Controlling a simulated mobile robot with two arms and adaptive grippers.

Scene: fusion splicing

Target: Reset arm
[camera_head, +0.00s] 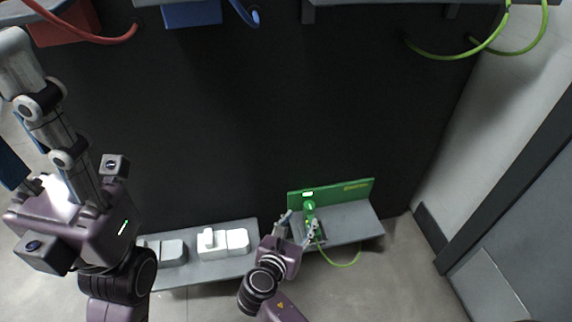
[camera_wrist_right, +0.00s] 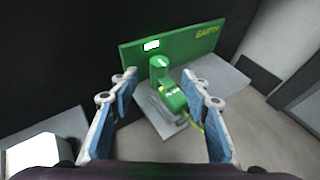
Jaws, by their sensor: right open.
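My right gripper (camera_head: 299,229) is open in front of a green device on a grey shelf. In the right wrist view its two blue-padded fingers (camera_wrist_right: 160,110) stand apart, with the green clamp (camera_wrist_right: 172,97) seen between and beyond them. I cannot tell whether a finger touches it. The green panel (camera_head: 359,189) stands behind the clamp and has yellow lettering and a small lit patch. A green cable (camera_head: 347,264) hangs from the clamp. My left arm is at the left of the head view; its gripper's fingers are not clearly seen.
A grey shelf (camera_head: 200,276) at lower left bears white blocks (camera_head: 236,240). Red (camera_head: 120,40), blue (camera_head: 247,15) and green (camera_head: 440,57) cables hang at the top against a dark wall. A grey cabinet (camera_head: 520,200) stands at right. Floor shows between shelf and cabinet.

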